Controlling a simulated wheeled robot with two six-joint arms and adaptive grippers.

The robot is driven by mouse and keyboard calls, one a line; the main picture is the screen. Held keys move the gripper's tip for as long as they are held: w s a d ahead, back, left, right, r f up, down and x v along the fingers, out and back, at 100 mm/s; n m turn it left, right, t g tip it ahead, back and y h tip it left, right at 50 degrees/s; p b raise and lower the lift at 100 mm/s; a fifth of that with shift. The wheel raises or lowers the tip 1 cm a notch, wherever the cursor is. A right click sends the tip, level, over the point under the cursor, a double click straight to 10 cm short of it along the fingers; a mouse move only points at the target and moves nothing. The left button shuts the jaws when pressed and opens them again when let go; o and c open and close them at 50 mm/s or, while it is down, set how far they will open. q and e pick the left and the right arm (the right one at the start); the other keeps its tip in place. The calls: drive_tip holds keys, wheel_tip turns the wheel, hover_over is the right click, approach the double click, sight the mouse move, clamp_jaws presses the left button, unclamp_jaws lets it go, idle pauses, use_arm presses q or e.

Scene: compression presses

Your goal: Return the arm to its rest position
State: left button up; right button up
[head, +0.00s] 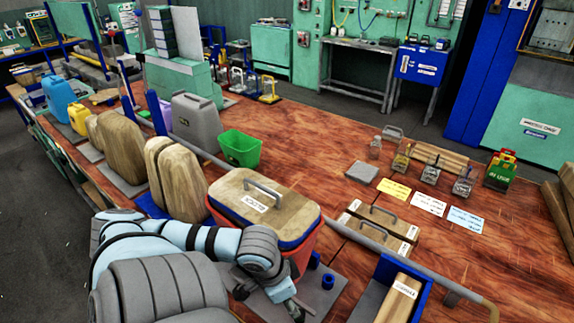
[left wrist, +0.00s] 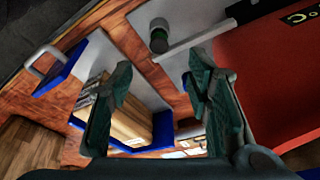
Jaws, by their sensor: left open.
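My left arm comes in from the bottom left in the head view and bends over the front of the table. Its left gripper (head: 285,293) is low beside the red box (head: 303,256), and the fingertips are partly hard to make out there. In the left wrist view the two dark fingers of the left gripper (left wrist: 160,80) stand wide apart with nothing between them. A blue bin (left wrist: 162,128) with wooden blocks lies beyond the fingers, and the red box (left wrist: 275,85) fills the right side. My right gripper is not in view.
The red box has a wooden lid (head: 240,203) with a grey handle. Small blue cylinders (head: 327,281) stand near the gripper. A blue bin (head: 423,280) holds a wooden block at the lower right. A green bin (head: 240,148) stands farther back.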

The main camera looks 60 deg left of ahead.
use_arm(q)
drive_tip(key=shift+v, duration=0.75)
drive_tip(key=shift+d, duration=0.1)
